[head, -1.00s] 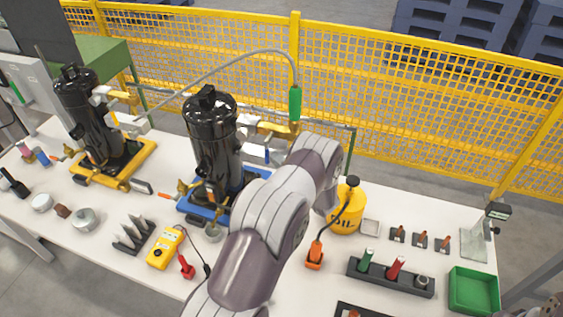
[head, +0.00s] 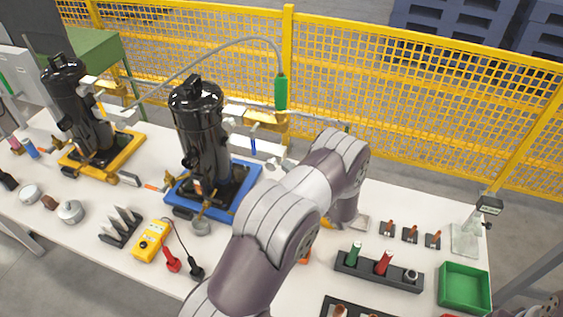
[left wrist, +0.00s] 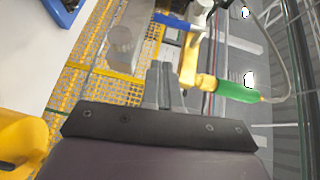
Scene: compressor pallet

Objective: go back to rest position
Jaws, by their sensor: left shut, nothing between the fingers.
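My left arm rises from the bottom middle of the head view, bends over the table and turns down past the right side of the blue-based compressor (head: 203,135). In that view the arm hides its own gripper. The left wrist view shows my left gripper (left wrist: 163,85) with its two grey fingers together and nothing between them. A yellow fitting with a green grip (left wrist: 238,91) appears beyond the fingers, to their right; I cannot tell the exact gap. My right gripper is not in view.
The yellow-based compressor (head: 85,115) stands at the left. A yellow meter (head: 151,240), black tool rack (head: 378,270) and green bin (head: 465,287) lie on the white table. My arm mostly hides the yellow oil can. A yellow mesh fence (head: 420,110) runs behind.

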